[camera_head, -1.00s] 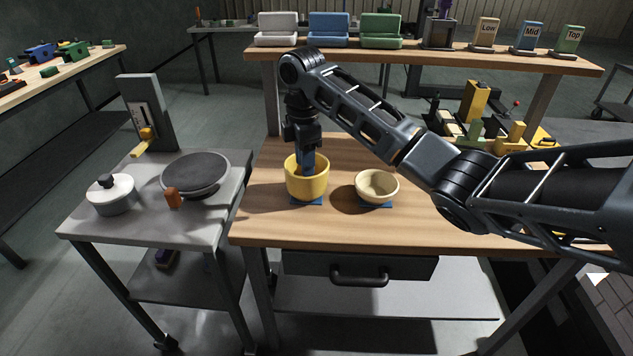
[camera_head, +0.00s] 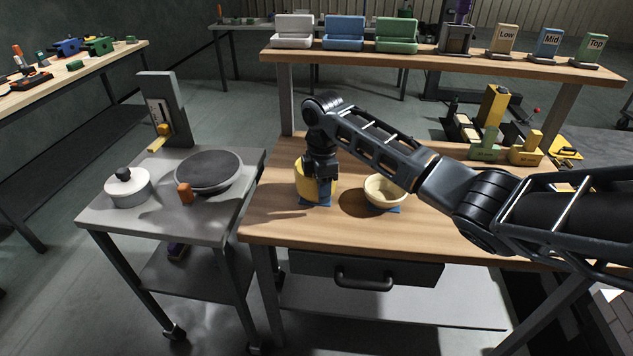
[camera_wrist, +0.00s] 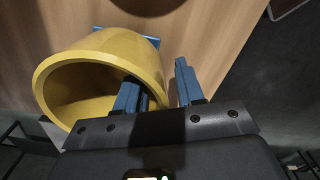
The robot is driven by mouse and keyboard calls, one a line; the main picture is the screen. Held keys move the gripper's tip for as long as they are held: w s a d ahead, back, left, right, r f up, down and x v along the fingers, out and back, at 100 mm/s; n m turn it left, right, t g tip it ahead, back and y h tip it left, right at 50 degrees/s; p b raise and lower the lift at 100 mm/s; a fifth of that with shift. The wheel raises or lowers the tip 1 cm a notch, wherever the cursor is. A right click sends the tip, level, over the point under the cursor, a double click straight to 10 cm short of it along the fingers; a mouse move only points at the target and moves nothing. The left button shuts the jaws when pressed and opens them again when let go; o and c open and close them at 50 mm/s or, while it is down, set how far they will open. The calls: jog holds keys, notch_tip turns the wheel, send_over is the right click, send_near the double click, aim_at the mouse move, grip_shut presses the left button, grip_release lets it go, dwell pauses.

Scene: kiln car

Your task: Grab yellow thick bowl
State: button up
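The thick yellow bowl (camera_head: 302,181) stands upright on a blue pad (camera_head: 313,203) on the wooden workbench, partly hidden behind my gripper in the head view. My gripper (camera_head: 324,188) points down at the bowl's near right side. In the wrist view my gripper (camera_wrist: 158,88) is open, with its two blue fingers apart. The left finger reaches inside the yellow bowl (camera_wrist: 95,58) and the right finger is outside it. The bowl's wall lies between them, with a visible gap to the right finger.
A cream bowl (camera_head: 384,192) stands close to the right on its own blue pad (camera_head: 388,209). A grey side table (camera_head: 150,215) at left holds a lidded pot (camera_head: 127,188) and a round dark plate (camera_head: 208,171). The bench top (camera_head: 285,228) in front is bare.

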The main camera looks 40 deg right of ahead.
grip_shut()
dwell(0.3)
jog(key=shift+r, duration=0.1)
